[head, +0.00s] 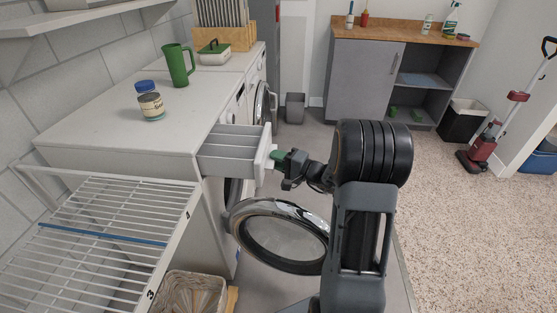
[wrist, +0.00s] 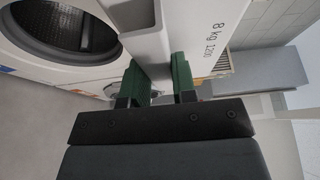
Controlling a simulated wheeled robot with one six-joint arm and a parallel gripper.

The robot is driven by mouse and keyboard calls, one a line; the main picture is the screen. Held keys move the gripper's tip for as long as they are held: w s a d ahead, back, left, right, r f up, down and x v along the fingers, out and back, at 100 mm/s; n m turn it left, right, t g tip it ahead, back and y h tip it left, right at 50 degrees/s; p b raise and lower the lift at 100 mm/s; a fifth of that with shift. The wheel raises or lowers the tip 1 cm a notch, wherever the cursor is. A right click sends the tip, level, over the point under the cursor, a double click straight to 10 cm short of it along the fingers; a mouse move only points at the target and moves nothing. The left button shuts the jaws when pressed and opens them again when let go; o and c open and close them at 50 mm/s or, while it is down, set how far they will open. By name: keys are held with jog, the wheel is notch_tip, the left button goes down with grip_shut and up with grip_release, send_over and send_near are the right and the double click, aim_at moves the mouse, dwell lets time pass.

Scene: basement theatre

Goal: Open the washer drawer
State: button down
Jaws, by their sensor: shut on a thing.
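The washer drawer (head: 232,143) is pulled out from the top front of the near white washer (head: 110,128), and its inner compartments show from above. My gripper (head: 277,156) is at the drawer's front panel (head: 264,148). In the wrist view my gripper's green fingers (wrist: 160,82) are shut on the white drawer front (wrist: 146,35), one finger on either side of it. The marking "8 kg 1200" shows on the drawer front. The washer's round door (head: 283,236) stands open below the drawer.
A green mug (head: 177,65), a can (head: 151,106) and a blue-capped jar (head: 145,87) stand on the washer top. A wire rack (head: 95,235) is at the left, above a basket (head: 190,293).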

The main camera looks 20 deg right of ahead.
jog(key=shift+s+a+f, duration=0.1)
jog(key=shift+a+f, duration=0.05)
jog(key=shift+f, duration=0.2)
jog(key=c, duration=1.2)
grip_release()
jog(key=shift+o, duration=1)
jog(key=shift+r, duration=0.15)
jog(key=p+v, duration=0.1)
jog(key=v, duration=1.3)
jog(key=s+a+r+n+g+h+p, duration=0.1)
jog(key=s+a+r+n+g+p, duration=0.2)
jog(key=a+r+g+p, duration=0.4)
jog(key=s+a+r+n+g+h+p, duration=0.1)
jog(key=s+a+r+n+g+p, duration=0.35)
jog(key=a+r+p, duration=0.35)
jog(key=s+r+n+h+p, duration=0.3)
jog(key=r+h+p, duration=0.5)
jog(key=r, duration=0.4)
jog(key=shift+a+r+t+h+p, duration=0.2)
jog(key=shift+a+t+h+p, duration=0.2)
jog(key=shift+a+t+h, duration=0.1)
